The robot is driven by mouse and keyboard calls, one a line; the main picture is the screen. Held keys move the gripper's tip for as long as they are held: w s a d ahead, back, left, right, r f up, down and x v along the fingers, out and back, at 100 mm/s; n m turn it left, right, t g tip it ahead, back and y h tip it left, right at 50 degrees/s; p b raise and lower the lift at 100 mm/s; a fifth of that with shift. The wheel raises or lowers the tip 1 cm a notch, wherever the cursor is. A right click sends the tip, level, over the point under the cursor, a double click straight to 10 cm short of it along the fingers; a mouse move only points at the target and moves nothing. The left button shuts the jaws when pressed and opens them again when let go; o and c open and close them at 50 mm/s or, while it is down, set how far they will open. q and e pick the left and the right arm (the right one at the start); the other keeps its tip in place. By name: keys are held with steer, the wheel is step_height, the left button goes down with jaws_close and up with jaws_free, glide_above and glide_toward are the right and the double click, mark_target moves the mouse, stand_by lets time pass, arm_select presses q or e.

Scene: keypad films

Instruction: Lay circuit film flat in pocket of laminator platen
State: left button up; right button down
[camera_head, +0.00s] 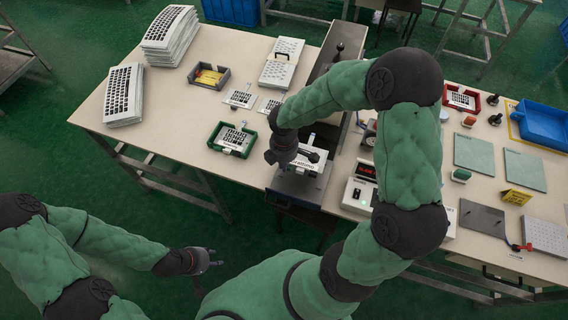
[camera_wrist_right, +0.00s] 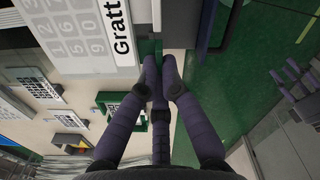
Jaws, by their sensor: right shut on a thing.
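My right gripper (camera_head: 288,160) is over the left side of the laminator platen (camera_head: 296,188), between the two tables. Its fingers (camera_wrist_right: 158,68) are closed together at the edge of a white sheet, the circuit film (camera_wrist_right: 75,35), printed with number keys and large lettering. In the head view the film (camera_head: 310,166) shows above the platen, partly hidden by the gripper. I cannot tell whether it touches the pocket, which is hidden. My left gripper (camera_head: 204,262) is open and empty, low in front of the left table.
A green tray (camera_head: 219,126) with a film stands left of the platen. More loose films (camera_head: 240,98) lie behind it. A box with a red display (camera_head: 361,190) stands right of the platen. A red tray (camera_head: 475,98) and blue bin (camera_head: 545,124) are on the right table.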

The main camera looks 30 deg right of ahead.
mark_target(284, 181)
steer(key=shift+f, duration=0.1)
steer(key=shift+f+b, duration=3.25)
steer(key=shift+f, duration=0.75)
steer(key=shift+f, duration=0.4)
steer(key=c, duration=1.4)
jaws_free()
steer(key=shift+o, duration=0.2)
steer(key=shift+r, duration=0.15)
step_height(284, 181, up, 12)
steer(key=shift+a+f, duration=0.1)
